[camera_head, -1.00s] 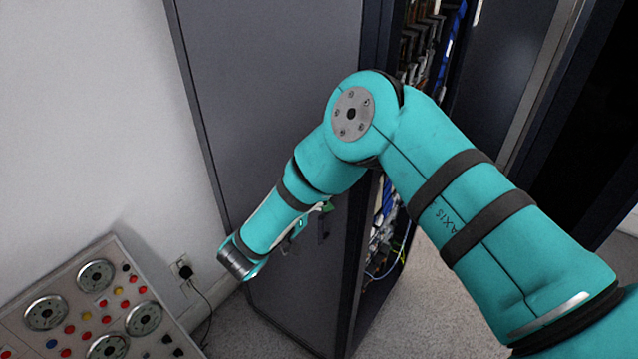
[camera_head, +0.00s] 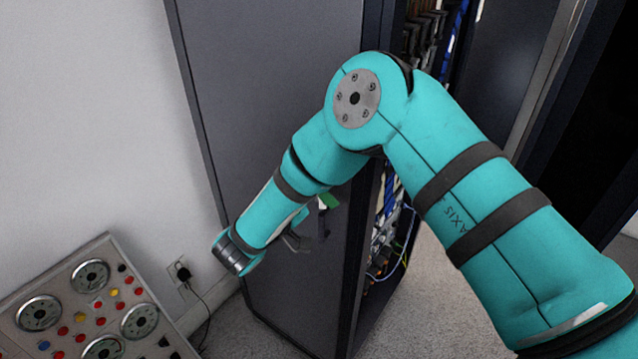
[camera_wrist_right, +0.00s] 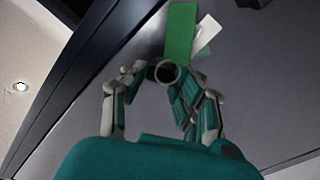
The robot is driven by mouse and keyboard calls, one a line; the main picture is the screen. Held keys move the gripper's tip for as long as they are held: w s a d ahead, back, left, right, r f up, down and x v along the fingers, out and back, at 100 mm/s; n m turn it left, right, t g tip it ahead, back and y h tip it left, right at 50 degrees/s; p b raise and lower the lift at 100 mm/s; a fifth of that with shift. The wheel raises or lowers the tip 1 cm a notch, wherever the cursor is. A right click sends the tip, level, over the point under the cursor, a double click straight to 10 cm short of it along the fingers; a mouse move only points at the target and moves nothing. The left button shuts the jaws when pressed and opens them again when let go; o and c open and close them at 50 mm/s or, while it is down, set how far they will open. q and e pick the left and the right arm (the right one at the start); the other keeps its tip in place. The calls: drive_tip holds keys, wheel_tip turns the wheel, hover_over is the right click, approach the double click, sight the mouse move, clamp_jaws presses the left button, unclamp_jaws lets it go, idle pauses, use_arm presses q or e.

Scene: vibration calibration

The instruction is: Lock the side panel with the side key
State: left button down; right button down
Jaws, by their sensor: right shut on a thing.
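The side panel (camera_head: 275,90) is the dark grey side of a tall cabinet, and it looks closed. My right arm reaches across it. My right gripper (camera_head: 297,238) is at the panel's face, mostly hidden behind the forearm. In the right wrist view, my right gripper (camera_wrist_right: 158,78) is shut on the side key (camera_wrist_right: 165,71), of which a grey round ring shows between the fingertips. A green tag (camera_wrist_right: 180,35) and pale tags (camera_wrist_right: 206,33) hang beside it. The green tag also shows in the head view (camera_head: 328,201). Whether the key sits in a lock is hidden. My left gripper is not in view.
A control board (camera_head: 100,300) with dials and coloured buttons stands at lower left. A wall socket (camera_head: 180,272) with a plugged cable is near the cabinet's foot. The cabinet's open front shows blue cables (camera_head: 388,200). Clear floor (camera_head: 400,315) lies in front.

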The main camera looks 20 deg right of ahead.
drive_tip(key=n+b, duration=0.1)
drive_tip(key=n, duration=0.4)
drive_tip(key=shift+w+n, duration=0.1)
drive_tip(key=shift+n, duration=0.2)
drive_tip(key=n, duration=0.5)
drive_tip(key=shift+f+n, duration=0.1)
drive_tip(key=shift+n, duration=0.6)
drive_tip(key=c, duration=1)
unclamp_jaws()
drive_tip(key=shift+a+f, duration=0.1)
